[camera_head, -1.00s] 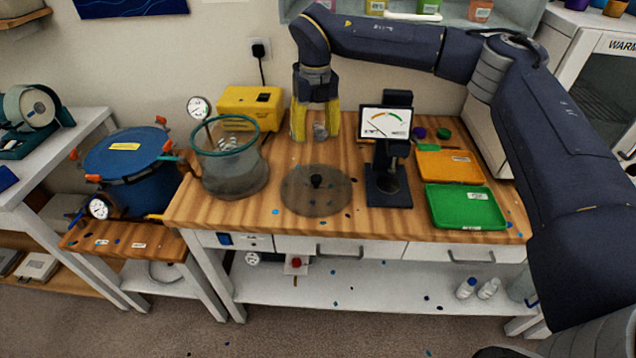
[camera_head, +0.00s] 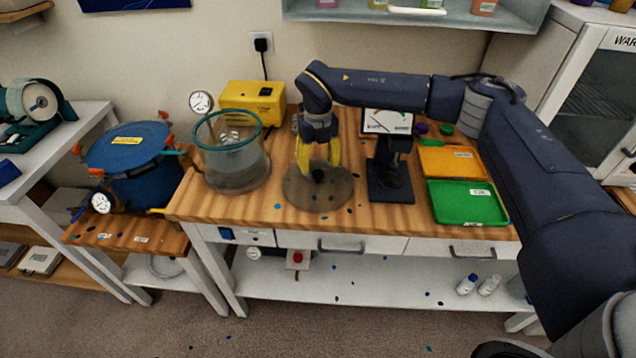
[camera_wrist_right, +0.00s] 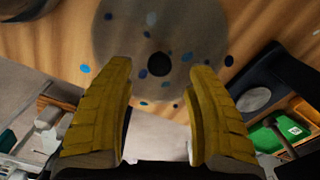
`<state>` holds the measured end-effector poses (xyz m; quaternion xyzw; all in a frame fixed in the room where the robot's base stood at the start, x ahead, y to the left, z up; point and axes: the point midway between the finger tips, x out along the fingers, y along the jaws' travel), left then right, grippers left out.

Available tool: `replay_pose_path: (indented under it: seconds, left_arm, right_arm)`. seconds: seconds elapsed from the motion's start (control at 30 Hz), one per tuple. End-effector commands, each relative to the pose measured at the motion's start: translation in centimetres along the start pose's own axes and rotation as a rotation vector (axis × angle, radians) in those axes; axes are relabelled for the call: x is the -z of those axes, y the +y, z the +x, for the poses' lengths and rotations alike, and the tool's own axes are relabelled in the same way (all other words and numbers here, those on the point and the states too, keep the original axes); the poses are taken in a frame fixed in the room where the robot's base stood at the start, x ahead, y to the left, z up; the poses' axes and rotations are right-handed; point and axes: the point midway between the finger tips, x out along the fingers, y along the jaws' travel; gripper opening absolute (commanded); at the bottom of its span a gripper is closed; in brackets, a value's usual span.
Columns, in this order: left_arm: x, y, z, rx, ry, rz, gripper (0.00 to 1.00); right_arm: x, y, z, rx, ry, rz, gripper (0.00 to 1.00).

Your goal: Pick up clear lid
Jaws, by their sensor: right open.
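The clear lid (camera_head: 330,197) is a round, smoky see-through disc lying flat on the wooden bench top, with a black knob (camera_head: 318,175) at its centre. It also shows in the right wrist view (camera_wrist_right: 190,40), with its knob (camera_wrist_right: 159,64) ahead of the fingertips. My right gripper (camera_head: 318,164) has yellow fingers pointing down above the lid, around or just behind the knob. In the right wrist view its fingers (camera_wrist_right: 158,80) are spread apart with nothing between them. My left gripper is not in view.
A clear chamber with a teal rim (camera_head: 236,168) stands left of the lid. A dark stand with a gauge display (camera_head: 390,180) is close on the right. Green (camera_head: 466,205) and orange (camera_head: 452,162) trays lie further right. A yellow box (camera_head: 252,100) is behind.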

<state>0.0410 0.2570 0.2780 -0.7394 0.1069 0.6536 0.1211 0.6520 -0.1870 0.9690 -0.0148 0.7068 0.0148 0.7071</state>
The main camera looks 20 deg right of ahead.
Motion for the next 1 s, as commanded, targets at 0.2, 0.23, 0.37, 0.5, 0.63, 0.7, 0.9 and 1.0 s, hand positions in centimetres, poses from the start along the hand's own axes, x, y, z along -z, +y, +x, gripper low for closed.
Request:
replay_pose_path:
  seconds: [0.2,0.23,0.37,0.5,0.63,0.7,0.9,1.0]
  left_arm:
    - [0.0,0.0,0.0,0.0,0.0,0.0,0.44]
    - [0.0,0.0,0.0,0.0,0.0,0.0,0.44]
    - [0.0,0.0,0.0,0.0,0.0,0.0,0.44]
    - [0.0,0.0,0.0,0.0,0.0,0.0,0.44]
    - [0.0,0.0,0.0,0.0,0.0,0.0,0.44]
    - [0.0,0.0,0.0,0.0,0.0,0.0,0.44]
    - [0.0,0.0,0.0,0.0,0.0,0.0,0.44]
    - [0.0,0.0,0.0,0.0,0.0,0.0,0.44]
  right_arm:
    - [0.1,0.0,1.5,0.0,0.003,0.0,0.55]
    - [0.1,0.0,1.8,0.0,0.003,0.0,0.55]
    - [0.2,0.1,3.5,0.0,0.003,0.0,0.55]
    - [0.2,0.1,4.9,0.0,0.001,-0.001,0.55]
    - [0.1,0.1,5.2,0.0,-0.001,-0.001,0.55]
    - [0.1,0.1,5.1,0.0,-0.001,-0.001,0.55]
    - [0.1,0.1,5.1,0.0,0.0,-0.001,0.42]
    - [0.1,0.1,5.1,0.0,0.0,-0.001,0.3]
